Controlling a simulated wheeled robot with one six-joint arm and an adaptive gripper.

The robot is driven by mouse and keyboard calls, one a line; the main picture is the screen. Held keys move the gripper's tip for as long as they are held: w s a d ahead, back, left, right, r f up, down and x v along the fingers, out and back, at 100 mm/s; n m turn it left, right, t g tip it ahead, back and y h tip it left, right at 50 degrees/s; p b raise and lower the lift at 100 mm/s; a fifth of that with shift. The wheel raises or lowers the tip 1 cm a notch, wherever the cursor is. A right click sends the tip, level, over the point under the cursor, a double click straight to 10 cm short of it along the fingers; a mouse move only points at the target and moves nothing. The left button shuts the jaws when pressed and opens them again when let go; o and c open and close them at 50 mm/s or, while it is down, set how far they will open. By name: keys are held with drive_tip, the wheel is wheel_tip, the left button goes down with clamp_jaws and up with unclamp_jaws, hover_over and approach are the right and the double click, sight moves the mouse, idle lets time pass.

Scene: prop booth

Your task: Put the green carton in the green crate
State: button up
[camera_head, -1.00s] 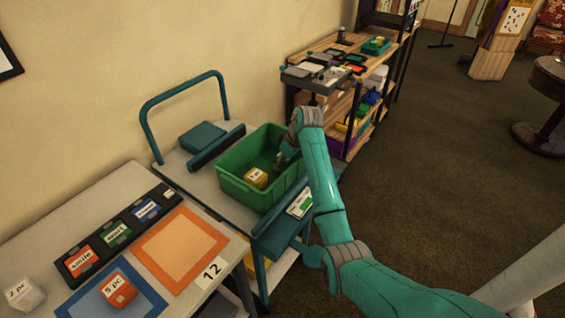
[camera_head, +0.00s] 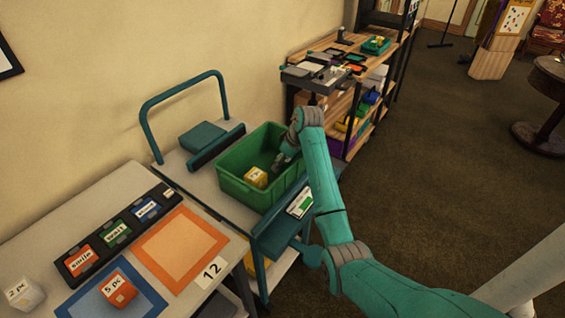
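The green crate (camera_head: 247,194) stands on the cart beyond the near table. A yellow carton (camera_head: 256,177) with a white label lies inside it, near its front left. My gripper (camera_head: 281,163) reaches down into the right part of the crate, to the right of the yellow carton and apart from it. My arm and the gripper's own body hide most of its fingers, so I cannot see whether they are open or what is between them. I see no green carton; the right inside of the crate is partly hidden by my arm.
The near table (camera_head: 100,190) holds a black tray (camera_head: 118,233) of labelled cards, an orange square mat (camera_head: 182,248), a blue mat (camera_head: 148,297) with an orange carton (camera_head: 118,289), and a white carton (camera_head: 22,294). A shelf (camera_head: 352,98) stands behind the cart. Open floor lies at right.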

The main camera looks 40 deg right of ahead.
drive_tip(key=v, duration=1.1)
drive_tip(key=shift+s+d+r, duration=0.1)
drive_tip(key=shift+s, duration=0.1)
